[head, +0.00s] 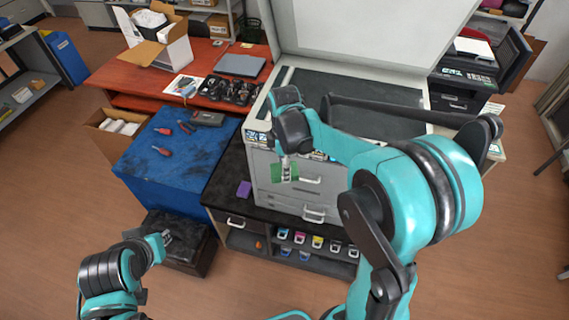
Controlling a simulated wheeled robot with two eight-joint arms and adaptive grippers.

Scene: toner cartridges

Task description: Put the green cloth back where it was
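The green cloth (284,174) hangs at the tip of my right gripper (286,163), in front of the copier's drawer front and above the black counter. The fingers look closed on the cloth's upper middle, with cloth showing on both sides. My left gripper (167,238) is low on the left, over a low dark stand, away from the cloth. Its fingers are too small to tell whether they are open or shut; nothing shows in them.
The grey copier (310,185) stands with its lid raised. A purple item (244,188) lies on the black counter (226,190). Toner cartridges (317,241) sit on shelves below. A blue cabinet (150,182) carries red-handled tools. A red desk (120,72) is behind. Floor at left is free.

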